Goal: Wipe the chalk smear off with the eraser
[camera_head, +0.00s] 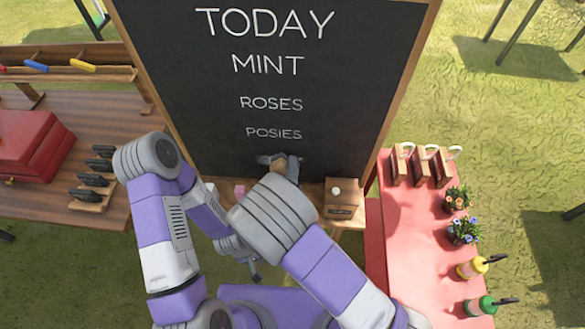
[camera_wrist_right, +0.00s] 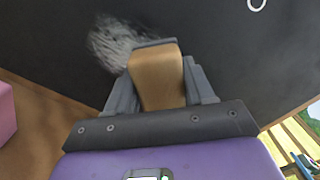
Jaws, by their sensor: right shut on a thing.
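The chalkboard (camera_head: 345,120) stands upright ahead of me with white writing on it. The chalk smear (camera_wrist_right: 112,45) is a pale scribbled patch on the dark board in the right wrist view, just up and left of the eraser; my arm hides it in the head view. My right gripper (camera_head: 281,161) is shut on the wooden-backed eraser (camera_wrist_right: 157,78), low in front of the board. The eraser's far end is close to the board; I cannot tell whether it touches. My left gripper (camera_head: 251,268) hangs low, away from the board, and its jaws are unclear.
The board's ledge holds a pink block (camera_head: 239,191) and a small wooden box (camera_head: 344,199) with a white piece on top. A wooden table (camera_head: 60,222) on the left bears a red box and dark tools. A red table (camera_head: 410,265) on the right bears flower pots and bottles.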

